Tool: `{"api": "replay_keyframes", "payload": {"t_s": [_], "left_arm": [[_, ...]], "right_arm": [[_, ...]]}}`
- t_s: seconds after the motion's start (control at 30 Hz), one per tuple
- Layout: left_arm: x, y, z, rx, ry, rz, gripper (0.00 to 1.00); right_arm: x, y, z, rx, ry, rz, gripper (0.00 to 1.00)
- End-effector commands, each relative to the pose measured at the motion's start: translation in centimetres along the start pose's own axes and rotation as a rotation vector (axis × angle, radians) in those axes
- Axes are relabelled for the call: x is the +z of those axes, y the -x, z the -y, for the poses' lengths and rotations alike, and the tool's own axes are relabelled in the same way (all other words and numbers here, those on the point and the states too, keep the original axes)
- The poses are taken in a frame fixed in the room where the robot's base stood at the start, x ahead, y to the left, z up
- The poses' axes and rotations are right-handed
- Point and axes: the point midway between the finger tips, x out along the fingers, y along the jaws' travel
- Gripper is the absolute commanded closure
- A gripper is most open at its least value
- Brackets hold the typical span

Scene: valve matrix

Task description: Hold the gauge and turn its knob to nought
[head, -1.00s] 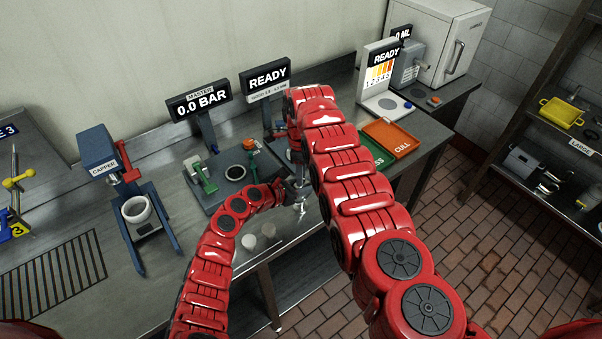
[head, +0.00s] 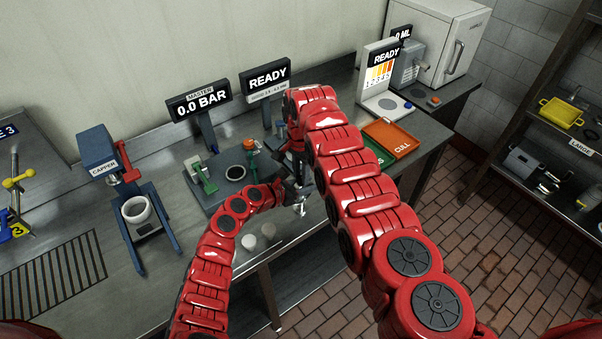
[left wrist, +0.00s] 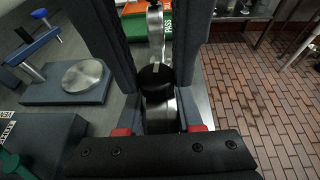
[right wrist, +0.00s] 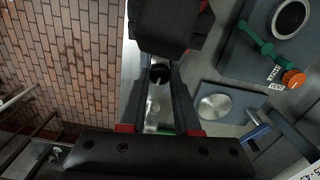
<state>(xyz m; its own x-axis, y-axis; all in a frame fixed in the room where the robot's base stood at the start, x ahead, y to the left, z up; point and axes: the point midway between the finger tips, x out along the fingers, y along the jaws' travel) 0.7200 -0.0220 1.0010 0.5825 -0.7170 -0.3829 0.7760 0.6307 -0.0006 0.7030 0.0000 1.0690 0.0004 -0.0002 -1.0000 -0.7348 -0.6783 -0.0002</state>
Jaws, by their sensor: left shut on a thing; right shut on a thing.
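The gauge shows only in part. In the head view a small metal piece (head: 300,209) pokes out below my two grippers, which meet above the bench's front edge. My left gripper (left wrist: 157,92) is shut on the gauge, with a round black part (left wrist: 156,76) between its fingers and a metal stem beyond it. My right gripper (right wrist: 159,82) is shut on a dark round part (right wrist: 160,73), which looks like the knob. The gauge's face and reading are hidden, and I cannot tell the knob's angle.
The master display (head: 200,103) reads 0.0 BAR. A second display (head: 266,80) reads READY. Behind the grippers stands a grey fixture with green and orange handles (head: 201,178). An orange CULL tray (head: 393,137) lies to the right.

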Motion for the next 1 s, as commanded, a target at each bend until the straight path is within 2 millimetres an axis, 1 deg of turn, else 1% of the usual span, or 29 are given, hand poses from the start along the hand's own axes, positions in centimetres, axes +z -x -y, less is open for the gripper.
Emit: {"api": "replay_keyframes", "payload": {"t_s": [1.0], "left_arm": [[-0.01,-0.02,0.03,0.000,0.000,-0.001,1.00]], "right_arm": [[0.09,0.05,0.05,-0.001,0.966,0.000,1.00]]}}
